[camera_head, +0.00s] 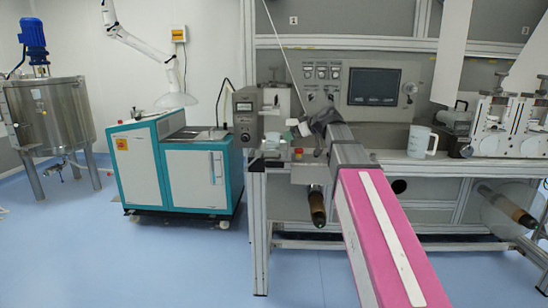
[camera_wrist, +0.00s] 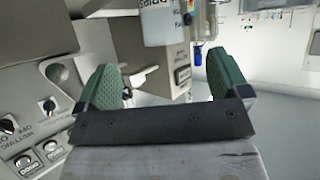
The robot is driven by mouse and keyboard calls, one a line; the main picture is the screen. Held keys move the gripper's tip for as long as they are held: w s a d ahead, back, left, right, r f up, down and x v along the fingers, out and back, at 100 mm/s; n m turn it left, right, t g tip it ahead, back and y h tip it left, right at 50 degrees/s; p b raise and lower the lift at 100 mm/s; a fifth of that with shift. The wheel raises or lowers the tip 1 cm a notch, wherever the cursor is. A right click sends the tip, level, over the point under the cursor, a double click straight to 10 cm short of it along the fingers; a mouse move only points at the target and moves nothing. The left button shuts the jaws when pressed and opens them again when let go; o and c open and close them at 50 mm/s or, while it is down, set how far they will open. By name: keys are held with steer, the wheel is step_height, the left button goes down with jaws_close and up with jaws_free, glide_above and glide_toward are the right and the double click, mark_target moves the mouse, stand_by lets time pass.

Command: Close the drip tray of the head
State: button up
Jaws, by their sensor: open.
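My gripper (camera_wrist: 160,78) shows in the wrist view with its two green fingers wide apart and nothing held between them. Beyond the fingers is the grey head housing (camera_wrist: 172,70) with a small label. A small pale lever-like part (camera_wrist: 144,76) shows against it, between the fingertips and apart from them. In the head view the head (camera_head: 248,117) stands at the left end of the machine bench, with my arm's end just to its right. A pale tray-like part (camera_head: 268,143) sits low beside it. I cannot tell for sure whether this is the drip tray, or how far open it is.
A control panel with knobs (camera_wrist: 38,130) lies close on the left in the wrist view. A labelled translucent container (camera_wrist: 160,22) hangs above the fingers. In the head view a white jug (camera_head: 420,142) stands on the bench, and a teal-white cabinet (camera_head: 190,177) stands left.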

mark_target(274, 144)
steer(key=shift+s+a, duration=0.1)
steer(key=shift+s, duration=0.1)
steer(key=c, duration=0.5)
steer(key=shift+n+g+h, duration=0.3)
steer(key=shift+n+h, duration=0.1)
steer(key=shift+n, duration=0.5)
steer(key=s, duration=0.1)
steer(key=s+a, duration=0.2)
steer(key=shift+s+a+r, duration=0.25)
steer(key=shift+s, duration=0.1)
steer(key=c, duration=1)
steer(key=s+a+n+h, duration=0.1)
steer(key=s, duration=0.3)
steer(key=s+a+r+n+g+h, duration=0.1)
steer(key=s+n+h, duration=0.1)
steer(key=s, duration=0.1)
steer(key=s+a+n+h, duration=0.1)
steer(key=s, duration=0.3)
steer(key=shift+s+a+r+g+h, duration=0.25)
steer(key=shift+s+g+h, duration=0.05)
jaws_close()
steer(key=w+a+f, duration=0.3)
steer(key=w+f, duration=0.5)
steer(key=f, duration=0.1)
steer(key=shift+w, duration=0.2)
steer(key=shift+w+a, duration=0.1)
steer(key=w, duration=1.5)
steer(key=shift+d, duration=0.25)
steer(key=shift+w+r, duration=0.1)
